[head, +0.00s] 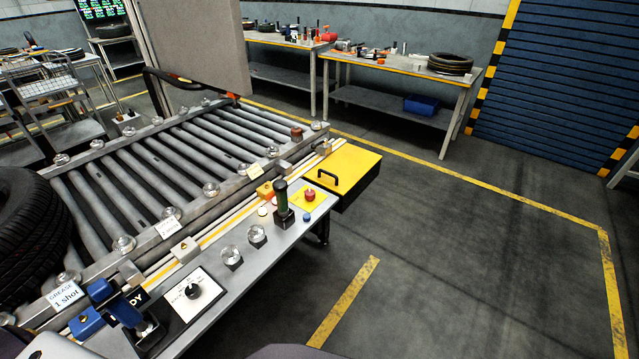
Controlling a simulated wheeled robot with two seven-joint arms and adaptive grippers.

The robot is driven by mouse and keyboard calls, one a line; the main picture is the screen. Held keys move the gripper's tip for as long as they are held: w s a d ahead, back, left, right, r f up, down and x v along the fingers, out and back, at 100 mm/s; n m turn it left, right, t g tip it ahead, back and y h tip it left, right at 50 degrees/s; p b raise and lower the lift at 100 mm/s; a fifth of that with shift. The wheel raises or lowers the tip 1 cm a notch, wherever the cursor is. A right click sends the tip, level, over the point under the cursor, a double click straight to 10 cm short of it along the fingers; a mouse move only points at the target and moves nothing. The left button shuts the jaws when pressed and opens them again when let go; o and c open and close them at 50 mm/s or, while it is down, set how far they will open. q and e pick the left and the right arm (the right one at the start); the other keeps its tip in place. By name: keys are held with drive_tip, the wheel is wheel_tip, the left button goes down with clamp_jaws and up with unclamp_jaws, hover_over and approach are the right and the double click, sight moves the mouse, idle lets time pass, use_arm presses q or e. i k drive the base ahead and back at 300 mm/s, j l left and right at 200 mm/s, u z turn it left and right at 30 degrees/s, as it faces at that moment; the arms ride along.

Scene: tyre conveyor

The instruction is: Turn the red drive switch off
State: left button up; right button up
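No switch labelled as the red drive switch can be read in the head view. A red mushroom-shaped button (310,194) stands on a yellow plate at the right end of the grey control panel (208,262). A black rotary knob (193,290) sits on a white lettered plate nearer to me; its lettering is too small to read surely. A small reddish-brown block (297,133) is on the conveyor's far right corner. Neither of my grippers is in view.
Blue fittings (88,322) and a tyre (30,235) are at left. The roller conveyor (160,160) lies behind the panel. A yellow box (343,170) juts out right. Floor at right is clear.

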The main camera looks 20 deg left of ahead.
sight(310, 194)
drive_tip(key=i+l, duration=0.25)
drive_tip(key=i, duration=0.15)
drive_tip(key=i+l, duration=0.3)
drive_tip(key=i, duration=0.05)
